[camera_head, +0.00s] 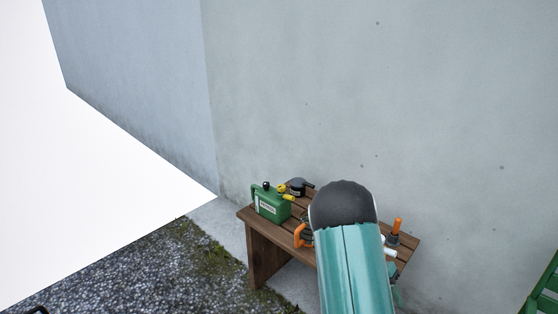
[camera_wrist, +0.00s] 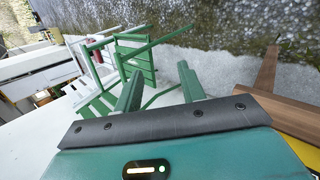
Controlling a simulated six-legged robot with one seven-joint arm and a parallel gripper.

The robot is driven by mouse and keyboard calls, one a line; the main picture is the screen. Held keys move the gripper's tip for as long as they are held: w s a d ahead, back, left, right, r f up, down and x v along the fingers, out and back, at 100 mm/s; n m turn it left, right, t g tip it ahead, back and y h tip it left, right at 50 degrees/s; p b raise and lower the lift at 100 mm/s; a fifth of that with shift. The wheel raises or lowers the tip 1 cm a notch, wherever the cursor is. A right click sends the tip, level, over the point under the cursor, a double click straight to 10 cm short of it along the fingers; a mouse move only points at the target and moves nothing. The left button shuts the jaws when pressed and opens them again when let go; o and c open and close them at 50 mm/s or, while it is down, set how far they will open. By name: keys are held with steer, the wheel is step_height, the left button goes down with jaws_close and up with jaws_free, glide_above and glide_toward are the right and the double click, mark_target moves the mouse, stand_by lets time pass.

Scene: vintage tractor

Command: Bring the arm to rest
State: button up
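My gripper (camera_wrist: 160,86) shows in the wrist view with two green fingers standing apart. I see nothing held between them. In the head view my teal arm, with its dark rounded joint, rises in front of the wooden bench and covers part of its top. The gripper itself is mostly hidden behind the arm there.
The wooden bench (camera_head: 256,266) stands against a grey wall (camera_head: 400,90). It bears a green can (camera_head: 271,204), a dark oil can (camera_head: 298,187), an orange-handled tool (camera_head: 397,227) and other items. A green slatted chair (camera_wrist: 138,62) is beyond the fingers. Gravel (camera_head: 140,265) lies left.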

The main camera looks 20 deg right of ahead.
steer(key=w+a+r+n+t+y, duration=0.15)
steer(key=a+r+n+t, duration=0.45)
steer(key=a+r, duration=1.2)
steer(key=s+a+r+n+t+y, duration=0.2)
steer(key=s+a+r+n+t, duration=0.2)
steer(key=s+a+r+t, duration=0.3)
steer(key=s+a+r, duration=0.4)
steer(key=a, duration=0.2)
steer(key=shift+s+r+n, duration=0.3)
steer(key=shift+s+r, duration=0.05)
steer(key=shift+s, duration=0.05)
steer(key=shift+s, duration=0.15)
